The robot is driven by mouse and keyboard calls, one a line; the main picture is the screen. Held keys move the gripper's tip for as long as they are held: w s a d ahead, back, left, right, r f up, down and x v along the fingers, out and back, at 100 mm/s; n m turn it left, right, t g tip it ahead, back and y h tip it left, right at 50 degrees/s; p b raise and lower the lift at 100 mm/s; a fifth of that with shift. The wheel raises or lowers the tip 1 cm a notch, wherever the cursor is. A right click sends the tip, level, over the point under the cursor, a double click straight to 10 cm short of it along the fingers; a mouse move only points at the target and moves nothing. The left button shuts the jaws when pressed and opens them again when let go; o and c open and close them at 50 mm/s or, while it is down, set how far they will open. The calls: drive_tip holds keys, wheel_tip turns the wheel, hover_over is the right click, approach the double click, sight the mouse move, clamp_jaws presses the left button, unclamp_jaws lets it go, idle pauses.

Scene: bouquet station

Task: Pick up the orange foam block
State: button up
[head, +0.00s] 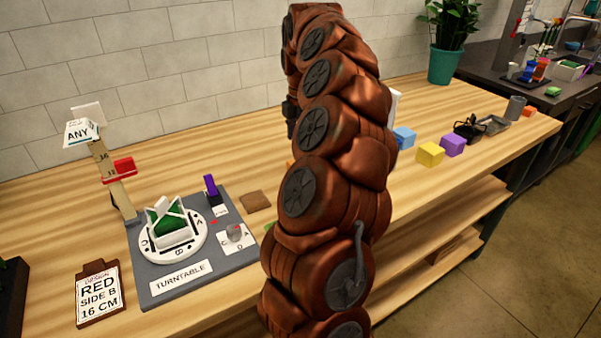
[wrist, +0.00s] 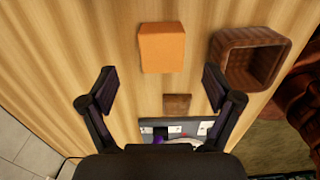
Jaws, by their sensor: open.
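The orange foam block (wrist: 162,48) lies on the wooden table in the wrist view, ahead of my gripper and roughly midway between its fingers. My gripper (wrist: 159,88) is open and empty, with the block apart from both fingertips. In the head view my arm covers most of the block; only a sliver of orange shows at the arm's left edge. My gripper cannot be made out in the head view.
A brown square open container (wrist: 250,58) stands close right of the block. A small brown pad (head: 256,201) lies near the turntable board (head: 180,287). Yellow (head: 430,154), purple (head: 453,145) and blue (head: 404,137) blocks sit right of my arm.

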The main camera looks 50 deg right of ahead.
drive_tip(key=shift+a+f+p, duration=0.2)
drive_tip(key=shift+f+p, duration=0.1)
drive_tip(key=shift+f, duration=1.6)
drive_tip(key=shift+a+f+p, duration=0.15)
drive_tip(key=shift+f+p, duration=0.1)
drive_tip(key=shift+f, duration=1.6)
drive_tip(key=c, duration=0.9)
drive_tip(key=shift+r, duration=0.15)
